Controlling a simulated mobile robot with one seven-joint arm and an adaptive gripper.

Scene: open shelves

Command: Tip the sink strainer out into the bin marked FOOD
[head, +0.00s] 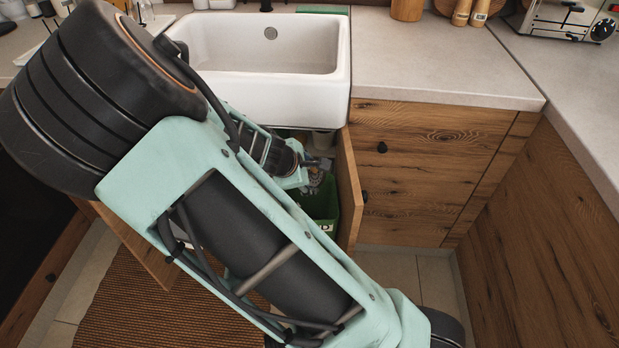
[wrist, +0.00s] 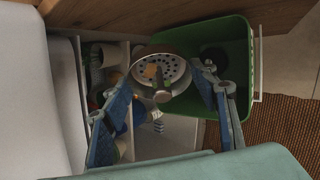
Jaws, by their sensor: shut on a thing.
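The metal sink strainer (wrist: 178,72) is in my gripper (wrist: 163,88); its perforated floor and central stem face the wrist camera. A small orange-brown scrap (wrist: 151,71) shows on it. The strainer is at the left part of the green bin's opening in the wrist view; its height above the rim is hard to tell. The green bin (wrist: 238,60) stands in the open cabinet under the sink. In the head view the bin (head: 322,207) is partly hidden by my arm, and only a white letter "D" of its marking shows. My gripper (head: 312,172) is low by the bin.
The white sink (head: 340,95) is above the opening, with an open wooden door (head: 349,190) close right of my gripper. Several containers (wrist: 110,60) stand in the cabinet beside the bin. A brown woven mat (head: 110,310) covers the floor in front.

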